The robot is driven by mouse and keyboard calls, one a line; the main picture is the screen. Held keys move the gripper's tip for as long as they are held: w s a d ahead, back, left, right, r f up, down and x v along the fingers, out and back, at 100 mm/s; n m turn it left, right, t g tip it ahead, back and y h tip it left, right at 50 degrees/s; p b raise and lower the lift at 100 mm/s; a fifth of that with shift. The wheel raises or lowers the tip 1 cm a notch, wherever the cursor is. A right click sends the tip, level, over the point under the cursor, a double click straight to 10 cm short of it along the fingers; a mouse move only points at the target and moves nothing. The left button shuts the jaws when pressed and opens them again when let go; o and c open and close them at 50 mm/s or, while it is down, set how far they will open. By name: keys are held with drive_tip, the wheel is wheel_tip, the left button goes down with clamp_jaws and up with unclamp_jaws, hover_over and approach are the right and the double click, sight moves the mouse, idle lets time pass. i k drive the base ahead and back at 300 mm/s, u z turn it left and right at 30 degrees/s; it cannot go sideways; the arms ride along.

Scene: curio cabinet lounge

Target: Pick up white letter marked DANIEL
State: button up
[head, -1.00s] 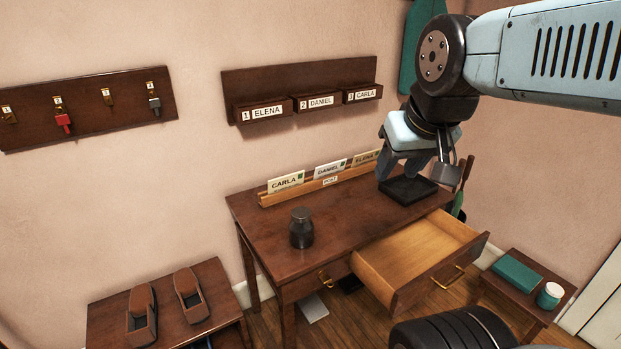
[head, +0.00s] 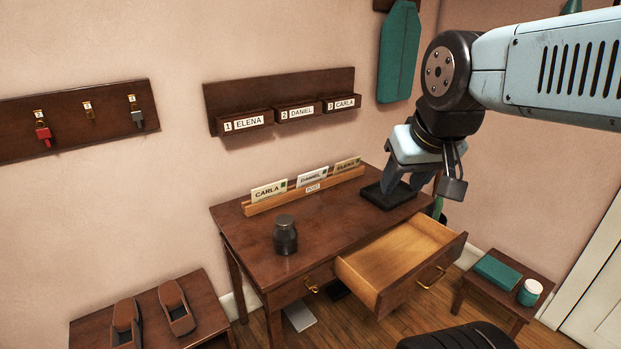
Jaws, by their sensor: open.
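The white letter marked DANIEL (head: 312,177) stands upright in the middle of a wooden letter rack (head: 290,198) at the back of the desk. The CARLA letter (head: 269,190) stands to its left and the ELENA letter (head: 347,164) to its right. My gripper (head: 403,192) is open and points down over the right part of the desk, to the right of the rack and apart from the letters. It partly hides a black tray (head: 376,196).
A dark jar (head: 285,235) stands on the desk (head: 330,225) in front of the rack. The desk's right drawer (head: 390,262) is pulled open and looks empty. Wall pockets labelled ELENA (head: 246,121), DANIEL (head: 298,111) and CARLA (head: 342,104) hang above.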

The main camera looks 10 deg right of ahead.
sight(312, 177)
drive_tip(key=i, duration=0.85)
drive_tip(key=u, duration=0.05)
